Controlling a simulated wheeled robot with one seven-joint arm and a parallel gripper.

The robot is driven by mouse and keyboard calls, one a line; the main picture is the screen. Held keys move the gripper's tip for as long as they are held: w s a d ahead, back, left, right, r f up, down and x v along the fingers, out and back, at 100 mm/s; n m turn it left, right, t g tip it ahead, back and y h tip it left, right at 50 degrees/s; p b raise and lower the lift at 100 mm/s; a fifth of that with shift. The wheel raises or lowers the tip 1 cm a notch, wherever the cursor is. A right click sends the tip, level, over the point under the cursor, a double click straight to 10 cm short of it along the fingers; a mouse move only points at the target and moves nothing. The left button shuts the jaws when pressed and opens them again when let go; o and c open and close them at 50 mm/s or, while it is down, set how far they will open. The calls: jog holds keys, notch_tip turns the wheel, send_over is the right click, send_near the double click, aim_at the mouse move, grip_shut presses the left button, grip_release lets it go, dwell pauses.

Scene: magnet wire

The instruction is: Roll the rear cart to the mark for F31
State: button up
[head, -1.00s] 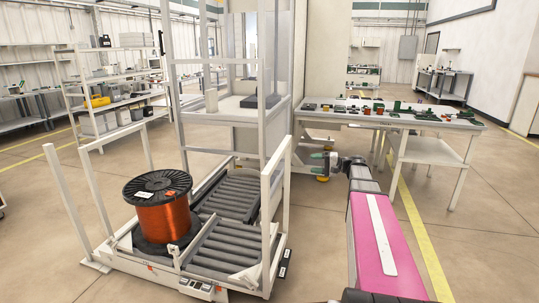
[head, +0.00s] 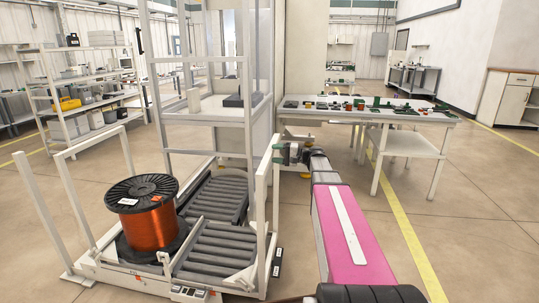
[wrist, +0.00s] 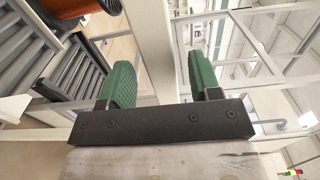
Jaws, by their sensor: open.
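A white-framed cart (head: 127,281) with grey rollers and upright posts stands at the lower left in the head view. It carries a black-flanged spool of copper-coloured wire (head: 149,228). I cannot tell from any label whether this is the rear cart. My gripper (head: 286,153) is open beside the top of the cart's right post (head: 262,195). In the wrist view, a white post (wrist: 150,45) shows between the green fingers of my gripper (wrist: 161,80), nearer the left one. Contact is not clear. No mark reading F31 is legible.
A tall white frame (head: 153,80) rises behind the cart. A workbench (head: 385,122) with small parts stands beyond my arm, and shelving (head: 85,100) at the back left. Open floor with a yellow line (head: 412,240) lies to the right.

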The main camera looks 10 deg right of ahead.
aim_at(270, 153)
jog(key=shift+x, duration=1.6)
grip_shut()
jog(key=shift+d, duration=0.15)
